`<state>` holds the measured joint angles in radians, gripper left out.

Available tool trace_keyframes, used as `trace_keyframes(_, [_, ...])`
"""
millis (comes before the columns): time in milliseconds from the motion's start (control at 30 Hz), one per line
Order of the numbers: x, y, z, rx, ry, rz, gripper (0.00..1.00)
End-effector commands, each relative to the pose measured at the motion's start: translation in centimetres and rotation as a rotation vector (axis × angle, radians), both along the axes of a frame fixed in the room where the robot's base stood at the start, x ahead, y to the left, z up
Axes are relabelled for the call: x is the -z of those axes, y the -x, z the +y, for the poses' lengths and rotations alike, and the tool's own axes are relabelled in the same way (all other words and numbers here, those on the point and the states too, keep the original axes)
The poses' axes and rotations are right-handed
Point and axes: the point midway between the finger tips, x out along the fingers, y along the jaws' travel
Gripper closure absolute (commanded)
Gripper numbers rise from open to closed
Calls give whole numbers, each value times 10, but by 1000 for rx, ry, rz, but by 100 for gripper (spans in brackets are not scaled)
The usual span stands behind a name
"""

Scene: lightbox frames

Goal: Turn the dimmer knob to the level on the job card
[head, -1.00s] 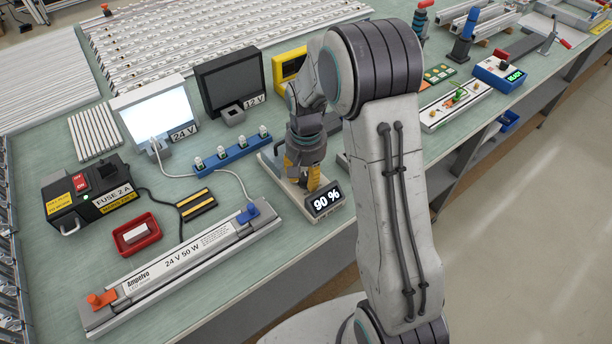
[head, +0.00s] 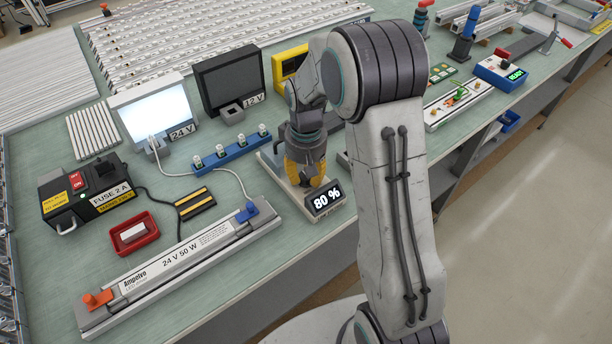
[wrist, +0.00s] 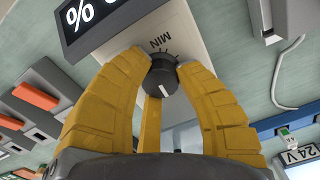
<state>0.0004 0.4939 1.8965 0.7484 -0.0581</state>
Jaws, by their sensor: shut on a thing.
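The dimmer is a pale box (head: 279,181) on the bench with a small black display (head: 325,199) that reads 80 %. Its black knob (wrist: 162,76) shows in the wrist view, with a white pointer line and tick marks by the word MIN. My yellow-fingered gripper (wrist: 164,72) is shut on the knob, fingers on both sides of it. In the head view my gripper (head: 305,180) reaches down onto the dimmer and hides the knob. I cannot make out a job card or its level.
A black fuse box (head: 90,190), a red tray (head: 133,233), a blue terminal strip (head: 232,152) and a lit 24 V panel (head: 157,112) stand further left and behind.

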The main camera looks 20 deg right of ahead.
Motion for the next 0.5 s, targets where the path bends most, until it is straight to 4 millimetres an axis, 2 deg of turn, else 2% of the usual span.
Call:
trace_keyframes(200, [3, 3, 0, -121, 0, 11, 100])
trace_keyframes(500, [3, 3, 0, -202, -1, 13, 100])
